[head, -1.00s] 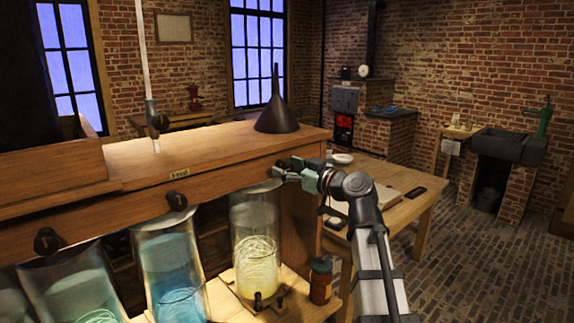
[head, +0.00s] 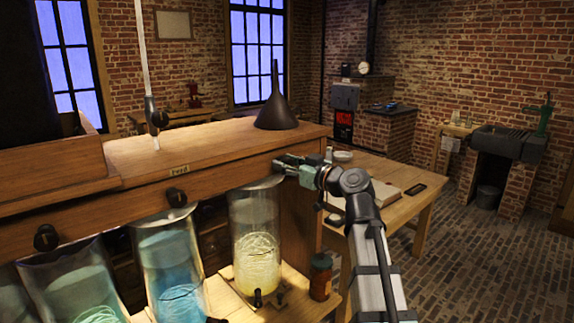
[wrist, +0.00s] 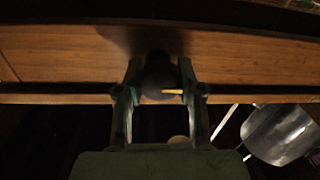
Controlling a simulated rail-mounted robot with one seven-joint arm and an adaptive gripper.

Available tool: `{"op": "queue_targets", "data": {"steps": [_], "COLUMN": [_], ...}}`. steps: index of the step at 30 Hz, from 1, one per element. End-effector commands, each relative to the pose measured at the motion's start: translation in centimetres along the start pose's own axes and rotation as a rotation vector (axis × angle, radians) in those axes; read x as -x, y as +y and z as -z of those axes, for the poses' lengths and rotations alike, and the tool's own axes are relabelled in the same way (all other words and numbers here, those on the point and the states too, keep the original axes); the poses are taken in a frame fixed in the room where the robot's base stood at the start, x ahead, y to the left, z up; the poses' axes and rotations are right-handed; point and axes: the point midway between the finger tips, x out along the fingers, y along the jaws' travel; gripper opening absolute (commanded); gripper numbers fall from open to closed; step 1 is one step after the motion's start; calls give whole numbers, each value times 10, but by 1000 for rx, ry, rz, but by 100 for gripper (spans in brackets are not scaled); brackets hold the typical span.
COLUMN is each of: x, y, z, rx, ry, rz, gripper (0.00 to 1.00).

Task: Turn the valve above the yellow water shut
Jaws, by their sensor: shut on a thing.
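The jar of yellow water (head: 257,235) stands at the right end of the row in the head view, under the wooden beam (head: 225,172). My gripper (head: 281,167) is at the beam's front face just above this jar and hides the valve there. In the wrist view my gripper (wrist: 160,95) has a finger on each side of a dark round valve knob (wrist: 160,72) and is shut on it. A short yellow mark (wrist: 173,91) on the knob points right in that picture. I cannot tell whether water is flowing.
Two more dark knobs (head: 177,197) and (head: 46,238) sit on the beam to the left, above jars of blue (head: 172,265) and greenish water. A dark funnel (head: 276,105) stands on top. A brown bottle (head: 320,277) is right of the yellow jar.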

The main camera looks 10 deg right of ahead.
Motion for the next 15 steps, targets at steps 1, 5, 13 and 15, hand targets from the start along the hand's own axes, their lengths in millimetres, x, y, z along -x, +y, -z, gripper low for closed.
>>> {"op": "queue_targets", "data": {"steps": [1, 5, 13, 15], "x": [0, 0, 0, 0], "y": [0, 0, 1, 1], "z": [-1, -2, -2, -2], "rx": [-18, -85, -304, -371], "ry": [2, 6, 22, 27], "rz": [0, 0, -3, -3], "gripper": [3, 3, 3, 3]}}
